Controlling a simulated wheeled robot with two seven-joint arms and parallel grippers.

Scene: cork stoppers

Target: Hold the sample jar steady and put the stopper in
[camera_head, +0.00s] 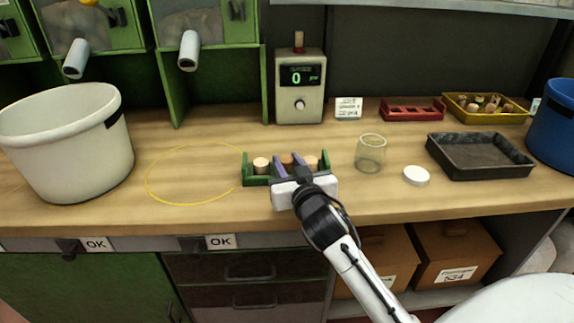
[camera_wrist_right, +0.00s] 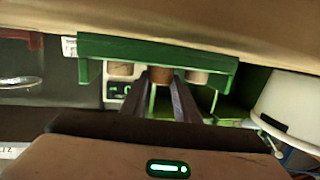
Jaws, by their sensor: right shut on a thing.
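The sample jar (camera_head: 370,154) is a clear glass jar standing upright and open on the bench, right of a green rack (camera_head: 249,170). The rack holds a row of cork stoppers. The middle stopper (camera_wrist_right: 160,76) is darker brown; a pale stopper sits on each side, left (camera_head: 261,164) and right (camera_head: 311,162). My right gripper (camera_head: 290,164) is at the rack, its fingers shut on the middle stopper, which still sits in the rack. The fingers (camera_wrist_right: 161,84) flank that stopper in the wrist view. My left gripper is not in view.
A white lid (camera_head: 416,176) and a dark tray (camera_head: 484,168) lie right of the jar. A white bucket (camera_head: 70,150) stands at the left. A meter (camera_head: 300,100) stands behind the rack. The yellow-ringed bench area (camera_head: 190,203) is clear.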

